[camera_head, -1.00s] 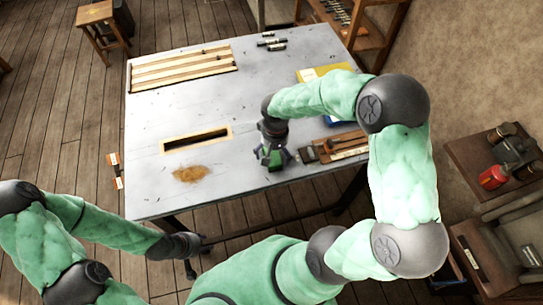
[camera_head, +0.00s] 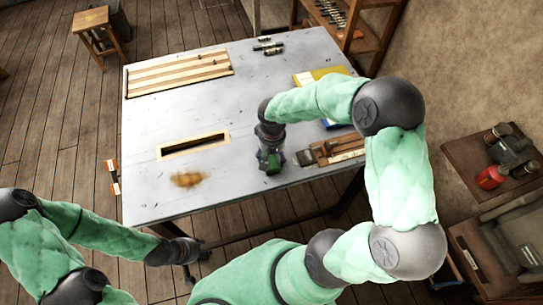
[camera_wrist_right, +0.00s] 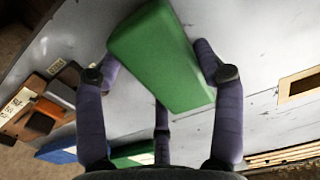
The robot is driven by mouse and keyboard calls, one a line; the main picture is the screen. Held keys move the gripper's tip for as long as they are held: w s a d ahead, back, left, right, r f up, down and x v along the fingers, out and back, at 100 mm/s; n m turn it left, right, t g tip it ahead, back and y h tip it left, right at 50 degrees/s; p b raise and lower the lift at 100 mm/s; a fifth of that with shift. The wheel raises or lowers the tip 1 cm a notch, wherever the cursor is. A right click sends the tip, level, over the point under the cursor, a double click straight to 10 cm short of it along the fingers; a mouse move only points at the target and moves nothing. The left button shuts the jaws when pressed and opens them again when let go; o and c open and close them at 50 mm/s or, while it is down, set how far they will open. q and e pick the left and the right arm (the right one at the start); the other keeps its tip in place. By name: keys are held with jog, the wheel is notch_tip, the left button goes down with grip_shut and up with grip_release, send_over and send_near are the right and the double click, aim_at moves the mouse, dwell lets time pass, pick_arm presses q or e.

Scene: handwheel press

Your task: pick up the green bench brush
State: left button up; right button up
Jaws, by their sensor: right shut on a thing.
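The green bench brush (camera_wrist_right: 162,58) shows in the right wrist view as a green block between the dark purple fingers of my right gripper. The right gripper (camera_head: 270,162) is shut on it, over the front right part of the grey table. In the head view only a small green patch of the brush (camera_head: 272,166) shows between the fingers; the rest is hidden. I cannot tell whether the brush touches the table. My left gripper (camera_head: 193,270) hangs low in front of the table's front edge, away from the brush; its finger opening is unclear.
A wooden tool rack (camera_head: 335,150) lies close right of the right gripper. A framed slot (camera_head: 193,145) and a brown pile of shavings (camera_head: 188,180) lie to the left. Wooden slats (camera_head: 180,72) lie at the back left. The middle of the grey table (camera_head: 255,90) is clear.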

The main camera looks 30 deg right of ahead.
jog(key=shift+r, duration=0.55)
jog(key=w+a+r+p, duration=0.2)
jog(key=w+a+r, duration=0.5)
jog(key=a+r, duration=0.4)
jog(key=shift+a+r, duration=0.25)
jog(key=shift+a, duration=0.4)
jog(key=o, duration=0.7)
jog(key=shift+s, duration=0.1)
jog(key=shift+c, duration=0.2)
jog(key=c, duration=0.5)
jog(key=shift+o, duration=0.2)
jog(key=shift+f, duration=0.1)
